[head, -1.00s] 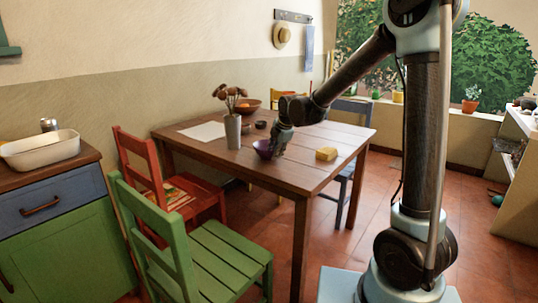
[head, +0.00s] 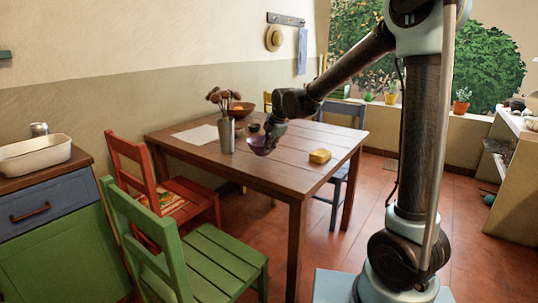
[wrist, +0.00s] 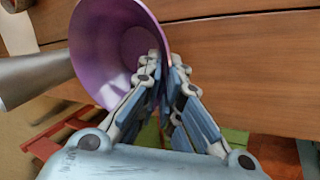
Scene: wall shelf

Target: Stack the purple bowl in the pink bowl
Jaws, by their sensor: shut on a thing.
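The purple bowl (head: 257,146) is just above the wooden table near the vase, looking slightly tilted in the head view. My gripper (head: 269,143) is shut on its right rim. In the wrist view, the fingers (wrist: 167,62) pinch the wall of the purple bowl (wrist: 103,50), and its inside looks empty. I cannot make out a pink bowl in either view.
A grey vase (head: 227,135) with dried flowers stands close left of the held bowl; it also shows in the wrist view (wrist: 32,80). A brown bowl (head: 243,109) is behind. A yellow block (head: 320,156) lies right on the table (head: 268,175). Chairs surround the table.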

